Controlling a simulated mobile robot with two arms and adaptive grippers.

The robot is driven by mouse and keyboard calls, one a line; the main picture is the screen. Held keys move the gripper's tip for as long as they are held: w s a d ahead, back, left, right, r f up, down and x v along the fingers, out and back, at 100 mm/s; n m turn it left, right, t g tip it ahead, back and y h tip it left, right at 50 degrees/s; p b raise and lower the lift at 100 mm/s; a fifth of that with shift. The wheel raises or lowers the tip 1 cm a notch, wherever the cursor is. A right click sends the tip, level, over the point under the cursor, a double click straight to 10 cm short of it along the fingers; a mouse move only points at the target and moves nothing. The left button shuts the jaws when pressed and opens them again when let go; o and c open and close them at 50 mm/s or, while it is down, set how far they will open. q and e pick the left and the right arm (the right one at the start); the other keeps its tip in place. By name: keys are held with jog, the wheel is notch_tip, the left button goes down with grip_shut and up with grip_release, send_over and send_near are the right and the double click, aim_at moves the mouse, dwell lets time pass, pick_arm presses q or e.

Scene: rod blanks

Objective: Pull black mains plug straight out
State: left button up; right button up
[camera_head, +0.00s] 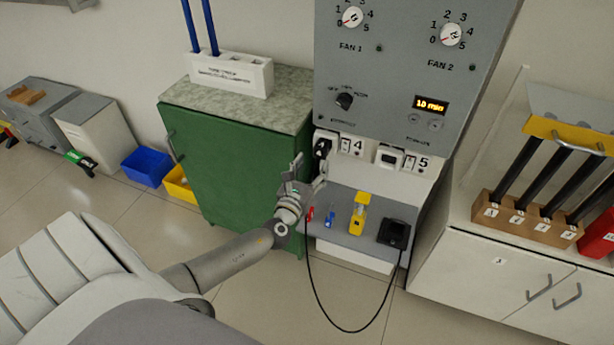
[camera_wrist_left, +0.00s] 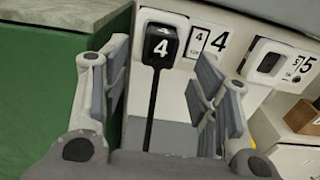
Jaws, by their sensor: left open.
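The black mains plug (camera_head: 322,148) sits in the socket marked 4 on the panel's lower strip. In the left wrist view the plug (camera_wrist_left: 160,44) shows a white 4 on its face, and its black cord (camera_wrist_left: 151,110) hangs straight down. In the head view the cord (camera_head: 338,326) loops down to a black device (camera_head: 393,233) on the grey shelf. My left gripper (camera_head: 302,174) is just below and left of the plug. In the left wrist view its fingers (camera_wrist_left: 160,88) are open, one on each side of the plug and cord, apart from the plug. My right gripper is not in view.
A second socket (camera_head: 388,157), marked 5, is to the right. A green cabinet (camera_head: 230,170) stands close on the left. The grey shelf (camera_head: 344,240) below holds a yellow tool (camera_head: 359,214) and small red and blue items.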

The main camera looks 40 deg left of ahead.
aim_at(319, 155)
pick_arm(q)
jog(key=b+x, duration=0.2)
jog(key=x, duration=0.4)
jog(key=shift+w+d+f, duration=0.1)
jog(key=shift+x, duration=0.9)
jog(key=shift+b, duration=0.3)
jog(key=shift+c, duration=0.7)
jog(key=c, duration=0.9)
jog(key=shift+c, duration=0.2)
jog(key=shift+s, duration=0.35)
jog(key=shift+s+d, duration=0.1)
jog(key=shift+s, duration=0.4)
jog(key=shift+s+p, duration=0.15)
jog(key=shift+p, duration=0.2)
